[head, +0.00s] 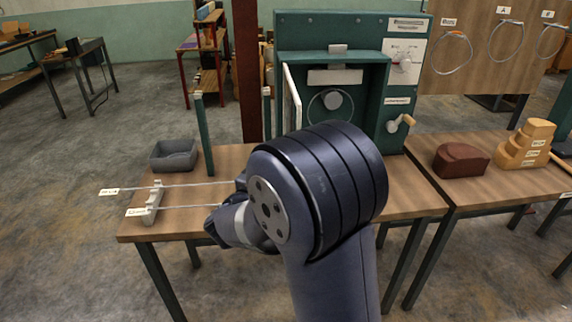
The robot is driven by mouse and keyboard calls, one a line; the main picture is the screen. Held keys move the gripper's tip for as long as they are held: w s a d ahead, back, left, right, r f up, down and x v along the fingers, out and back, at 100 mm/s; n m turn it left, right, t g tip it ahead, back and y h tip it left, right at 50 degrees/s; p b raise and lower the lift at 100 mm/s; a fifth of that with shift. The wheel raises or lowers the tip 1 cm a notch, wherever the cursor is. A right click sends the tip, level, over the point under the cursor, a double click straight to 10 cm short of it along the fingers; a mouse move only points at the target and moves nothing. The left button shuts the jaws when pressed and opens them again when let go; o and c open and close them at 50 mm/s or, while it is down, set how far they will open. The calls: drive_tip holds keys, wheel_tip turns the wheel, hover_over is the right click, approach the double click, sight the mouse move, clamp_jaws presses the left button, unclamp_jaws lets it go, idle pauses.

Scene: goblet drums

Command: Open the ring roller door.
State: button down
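The ring roller is a green machine (300,32) at the back of the middle table. Its front recess shows a round roller part (332,100) inside. A pale-framed door panel (291,98) stands at the left edge of the recess, seen nearly edge-on and swung outward. My arm covers the lower part of the machine front. My gripper (212,226) is low at the left, over the front of the table near the rods and well apart from the door. My wrist partly hides it, and its finger opening does not show clearly.
Two labelled metal rods (185,187) lie across a grey notched rest (153,203). A grey bin (174,155) and green posts (204,135) stand behind them. A crank (400,123) is on the machine's right. A brown block (461,160) and stepped wooden block (526,145) sit on the right table.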

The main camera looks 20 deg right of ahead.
drive_tip(key=shift+w+a+r, duration=0.1)
drive_tip(key=shift+r, duration=0.1)
drive_tip(key=c, duration=1.6)
unclamp_jaws()
drive_tip(key=shift+f, duration=0.15)
drive_tip(key=shift+o, duration=0.2)
drive_tip(key=v, duration=1)
drive_tip(key=shift+s+a+b, duration=0.25)
drive_tip(key=shift+s+b, duration=0.05)
drive_tip(key=shift+b, duration=0.15)
drive_tip(key=p+x, duration=0.1)
drive_tip(key=x, duration=1)
drive_tip(key=shift+s+f, duration=0.1)
drive_tip(key=shift+s, duration=0.05)
